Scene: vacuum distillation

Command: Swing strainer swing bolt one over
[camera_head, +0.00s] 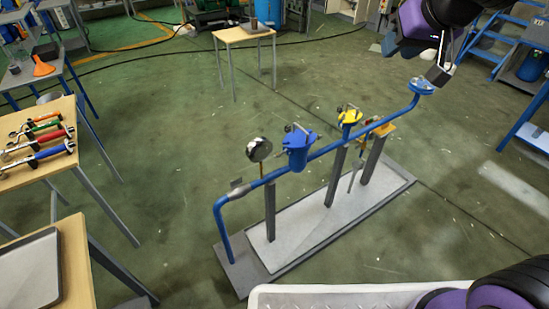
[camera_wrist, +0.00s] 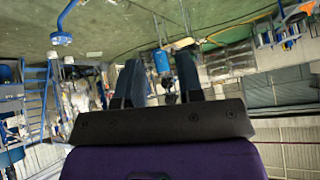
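The strainer (camera_head: 298,152) is a blue pot set in a blue pipe line, upright, left of the middle in the head view. Small grey metal parts, seemingly swing bolts (camera_head: 300,128), show at its lid; they are too small to tell one from another or how each lies. My gripper (camera_head: 436,73) is up at the top right of the head view, beyond the pipe's far end and well away from the strainer. In the wrist view my gripper (camera_wrist: 158,62) has its two dark fingers apart with nothing held between them. I cannot make out the strainer in the wrist view.
A round gauge (camera_head: 259,149) stands left of the strainer, and a yellow valve (camera_head: 349,117) right of it. The pipe ends in a blue flange (camera_head: 422,86) near my gripper. A tool table (camera_head: 62,163) stands at left. Green floor around the pipe stand is clear.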

